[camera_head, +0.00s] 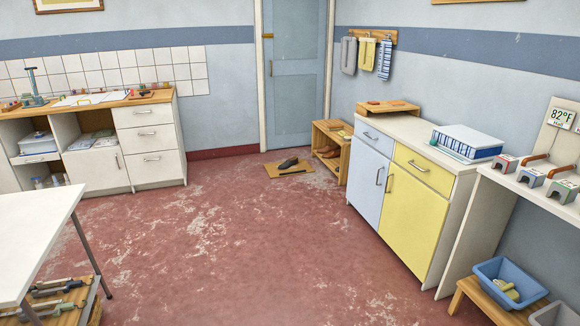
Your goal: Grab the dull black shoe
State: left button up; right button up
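A dark shoe (288,162) lies on a flat tan mat (272,172) on the floor in front of the blue door (295,85). It looks dull black, and a small brown thing lies beside it on the mat. A wooden shoe rack (342,137) stands right of the mat, with brown shoes (329,152) inside it. Neither of my grippers shows in the head view.
The red floor (230,240) is clear from here to the mat. A white table (38,235) stands at the left front. White and yellow cabinets (418,210) line the right side, with a blue basin (508,283) on a low wooden stand. White drawers (150,145) stand at the left back.

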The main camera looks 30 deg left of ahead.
aim_at(289, 162)
jog(key=i+j+u, duration=0.45)
jog(key=i, duration=0.2)
jog(key=i+j+u, duration=0.25)
jog(key=i, duration=0.4)
jog(key=i+j+u, duration=0.3)
jog(key=i, duration=0.35)
jog(key=i+u, duration=0.25)
jog(key=i, duration=0.45)
jog(key=i+j, duration=0.1)
jog(key=i, duration=4)
jog(key=i+z, duration=0.45)
jog(key=i+j+z, duration=0.25)
jog(key=i+z, duration=0.25)
jog(key=i+j+z, duration=0.45)
jog(key=k+l, duration=0.1)
